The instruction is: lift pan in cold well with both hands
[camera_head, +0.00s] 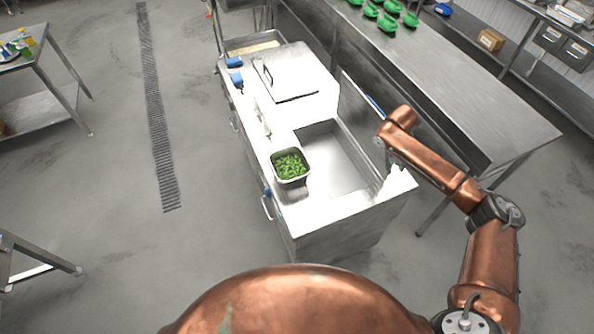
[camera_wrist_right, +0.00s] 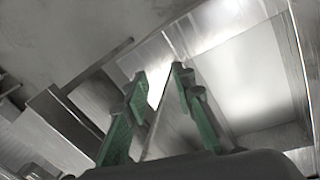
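The open cold well (camera_head: 335,155) is a rectangular metal recess in the counter top; its inside looks bare. I cannot tell whether its bright metal lining is a pan. A small metal pan of chopped greens (camera_head: 290,166) stands at the well's left edge. My right arm reaches over the well's right side in the head view; its gripper is mostly hidden there. In the right wrist view my right gripper (camera_wrist_right: 161,74) has its green fingers apart, with nothing held between them. The bright basin (camera_wrist_right: 250,80) lies beyond them to the right. My left gripper is not in view.
A lidded section (camera_head: 312,78) with a handle covers the counter behind the well. Blue-handled items (camera_head: 235,76) lie at its left edge. A long steel table (camera_head: 440,85) with green items (camera_head: 387,22) stands close on the right.

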